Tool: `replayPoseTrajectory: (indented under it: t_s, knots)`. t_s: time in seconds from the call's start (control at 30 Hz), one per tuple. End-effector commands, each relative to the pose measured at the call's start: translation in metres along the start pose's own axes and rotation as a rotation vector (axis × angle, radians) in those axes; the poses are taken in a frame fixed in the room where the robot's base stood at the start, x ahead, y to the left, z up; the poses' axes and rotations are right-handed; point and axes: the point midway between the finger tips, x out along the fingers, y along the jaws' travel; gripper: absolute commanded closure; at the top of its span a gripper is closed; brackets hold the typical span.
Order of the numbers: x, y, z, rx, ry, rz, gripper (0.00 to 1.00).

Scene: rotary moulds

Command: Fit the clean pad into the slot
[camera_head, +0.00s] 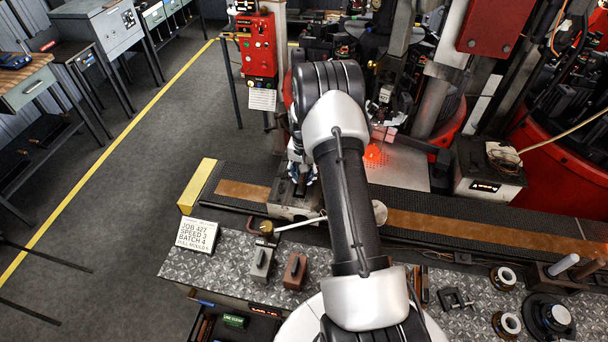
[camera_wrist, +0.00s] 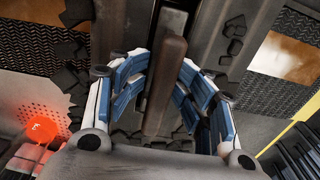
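My gripper (camera_wrist: 164,62) has white fingers with blue inner pads. They stand on both sides of a brown bar-shaped piece (camera_wrist: 164,85), with narrow gaps showing beside it, so I read them as open. The brown piece is in line with a dark slot (camera_wrist: 168,22) in a grey metal block; how deep it sits is hidden. In the head view, my arm covers most of the gripper, above the metal block (camera_head: 292,208). A grey block (camera_head: 260,264) and a brown block (camera_head: 295,271) stand on the bench. I cannot tell which piece is the clean pad.
Dark lumps (camera_wrist: 72,75) lie around the block. A glowing orange piece (camera_wrist: 42,126) lies on a perforated plate to the left. Red machinery stands behind.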

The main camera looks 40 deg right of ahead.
Motion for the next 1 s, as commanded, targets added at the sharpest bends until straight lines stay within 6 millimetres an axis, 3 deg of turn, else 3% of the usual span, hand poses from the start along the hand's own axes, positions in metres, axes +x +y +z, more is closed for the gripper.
replayPoseTrajectory:
  t_s: [0.03, 0.17, 0.67, 0.77, 1.0]
  knots:
    - [0.018, 0.005, 0.012, 0.000, -0.027, 0.011, 0.62]
    - [0.018, 0.005, 0.012, 0.000, -0.028, 0.012, 0.54]
    - [0.015, 0.005, 0.013, 0.000, -0.032, 0.013, 0.55]
    - [0.008, 0.005, 0.012, 0.000, -0.031, 0.012, 0.55]
    - [-0.029, 0.004, 0.009, 0.000, -0.023, 0.010, 0.55]
